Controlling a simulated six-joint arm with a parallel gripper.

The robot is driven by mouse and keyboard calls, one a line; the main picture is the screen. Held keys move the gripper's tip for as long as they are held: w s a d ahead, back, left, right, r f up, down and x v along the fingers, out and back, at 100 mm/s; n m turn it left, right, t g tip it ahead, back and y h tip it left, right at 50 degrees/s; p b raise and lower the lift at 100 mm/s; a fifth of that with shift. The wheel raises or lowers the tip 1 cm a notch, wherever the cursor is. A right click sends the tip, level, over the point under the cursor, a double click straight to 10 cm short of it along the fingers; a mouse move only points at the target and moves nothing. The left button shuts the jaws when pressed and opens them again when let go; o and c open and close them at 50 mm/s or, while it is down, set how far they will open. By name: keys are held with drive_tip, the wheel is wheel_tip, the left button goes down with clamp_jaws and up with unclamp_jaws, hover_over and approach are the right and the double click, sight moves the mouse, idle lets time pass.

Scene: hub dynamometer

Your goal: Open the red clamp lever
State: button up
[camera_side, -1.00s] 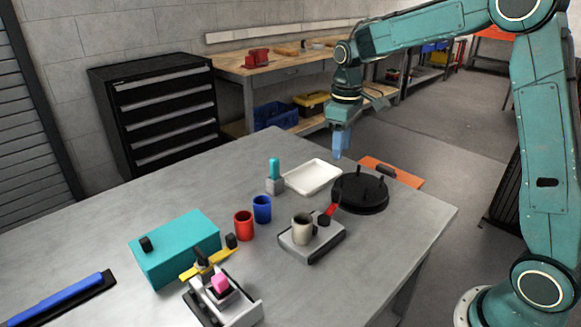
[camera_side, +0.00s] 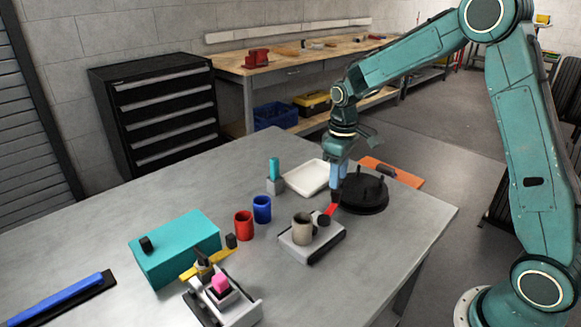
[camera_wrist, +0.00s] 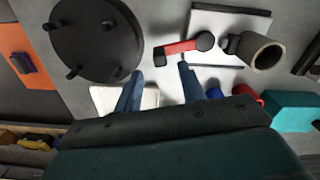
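The red clamp lever (camera_side: 331,209) sticks out from the black pivot on the back right of a grey fixture block (camera_side: 326,242). A beige hollow cylinder (camera_side: 302,229) stands upright on this block. In the wrist view the red lever (camera_wrist: 182,47) lies between a black pivot and a black end piece. My gripper (camera_side: 337,190) is above and just behind the lever in the side view, pointing down. In the wrist view its two blue fingers (camera_wrist: 160,70) are apart with nothing between them, and the lever lies just beyond their tips. I see no contact with the lever.
A black round plate with upright pegs (camera_side: 362,197) stands close beside my gripper. Blue (camera_side: 262,209) and red (camera_side: 243,226) cups, a teal box (camera_side: 175,248) and a yellow-handled clamp (camera_side: 208,264) stand to the left.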

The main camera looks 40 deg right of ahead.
sight(337, 191)
drive_tip(key=shift+f, duration=2.85)
clamp_jaws()
